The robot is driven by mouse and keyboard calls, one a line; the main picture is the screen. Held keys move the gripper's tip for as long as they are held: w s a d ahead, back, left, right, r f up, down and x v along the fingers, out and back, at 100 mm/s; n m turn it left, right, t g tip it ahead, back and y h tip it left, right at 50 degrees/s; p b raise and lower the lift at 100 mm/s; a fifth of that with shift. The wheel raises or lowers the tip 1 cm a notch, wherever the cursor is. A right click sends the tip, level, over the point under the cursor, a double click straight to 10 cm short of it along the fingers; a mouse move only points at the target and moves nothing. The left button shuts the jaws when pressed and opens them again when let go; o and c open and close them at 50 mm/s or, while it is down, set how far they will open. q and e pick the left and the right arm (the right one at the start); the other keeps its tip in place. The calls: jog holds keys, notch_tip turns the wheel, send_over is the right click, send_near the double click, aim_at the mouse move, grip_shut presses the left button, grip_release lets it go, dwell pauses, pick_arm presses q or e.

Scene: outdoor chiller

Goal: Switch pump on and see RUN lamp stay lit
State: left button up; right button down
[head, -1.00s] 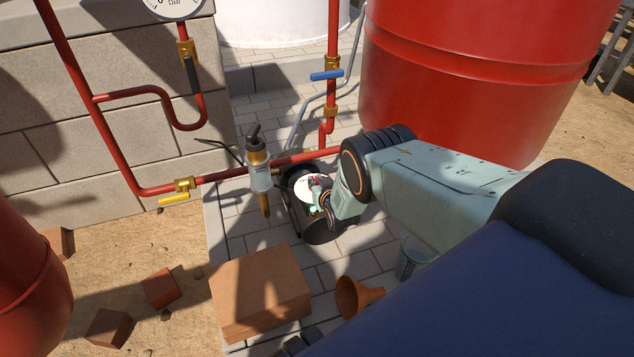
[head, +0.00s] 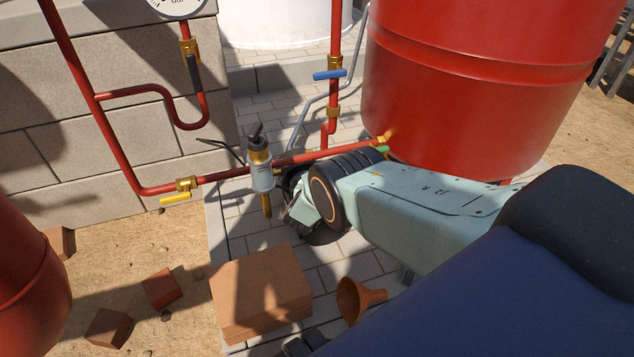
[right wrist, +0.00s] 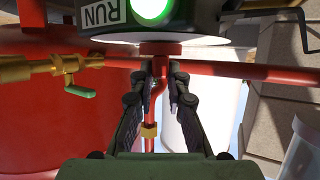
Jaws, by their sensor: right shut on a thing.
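The pump (head: 322,237) is a dark round body on the pale paving in the head view, mostly hidden behind my right arm. In the right wrist view its dark housing (right wrist: 207,18) is at the top, with a white RUN label (right wrist: 103,16) beside a bright green lit lamp (right wrist: 150,9). A red switch (right wrist: 160,48) projects below the lamp. My right gripper (right wrist: 161,74) is shut on the red switch at its tips; the exact contact is hard to see. In the head view this gripper (head: 300,212) is partly hidden by its own wrist. My left gripper is not in view.
Red pipes (head: 225,174) with a yellow-handled valve (head: 174,199) run behind the pump. A grey and brass fitting (head: 260,170) stands close to its left. A large red tank (head: 460,90) is behind my arm.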

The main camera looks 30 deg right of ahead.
dwell(0.6)
jog(key=c, duration=1.3)
grip_release()
jog(key=v, duration=1.2)
jog(key=shift+w, duration=0.1)
jog(key=shift+a+f, duration=0.1)
jog(key=shift+a, duration=0.05)
